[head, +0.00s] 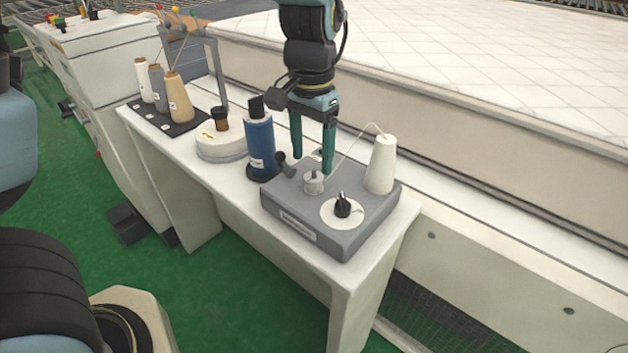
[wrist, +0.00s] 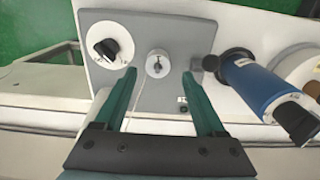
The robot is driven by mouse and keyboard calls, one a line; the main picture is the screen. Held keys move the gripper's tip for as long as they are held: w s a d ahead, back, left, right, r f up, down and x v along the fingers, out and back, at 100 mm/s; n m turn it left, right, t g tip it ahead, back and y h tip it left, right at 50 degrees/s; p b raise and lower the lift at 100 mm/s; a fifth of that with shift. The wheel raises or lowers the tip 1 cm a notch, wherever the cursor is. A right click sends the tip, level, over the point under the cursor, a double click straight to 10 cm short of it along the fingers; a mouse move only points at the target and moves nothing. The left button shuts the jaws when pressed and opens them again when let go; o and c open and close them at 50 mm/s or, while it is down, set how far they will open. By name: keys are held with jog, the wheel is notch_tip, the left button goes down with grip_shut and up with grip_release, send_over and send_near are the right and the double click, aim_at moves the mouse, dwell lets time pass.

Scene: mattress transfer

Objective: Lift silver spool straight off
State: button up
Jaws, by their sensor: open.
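The silver spool (head: 314,182) is a small, short metal cylinder standing upright on the grey box (head: 290,213). A white thread runs near it from a white cone (head: 381,165). My gripper (head: 312,164) is open and empty, pointing down just behind and above the spool in the head view. In the wrist view the spool (wrist: 157,64) shows from above, with a dark centre. It lies in the gap between my two open fingertips (wrist: 159,73), slightly beyond them. No contact with the spool shows.
A black knob (head: 343,206) on a white dial stands right of the spool. A white bench (head: 235,200) carries everything. The quilted mattress (head: 420,50) lies behind.

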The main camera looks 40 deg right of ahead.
aim_at(314, 170)
jog(key=shift+s+d+f+p, duration=0.1)
jog(key=shift+f+p, duration=0.3)
jog(key=shift+f, duration=0.95)
jog(key=shift+d+f+p, duration=0.1)
jog(key=shift+f+p, duration=0.3)
jog(key=shift+f, duration=0.9)
jog(key=shift+c, duration=0.3)
grip_shut()
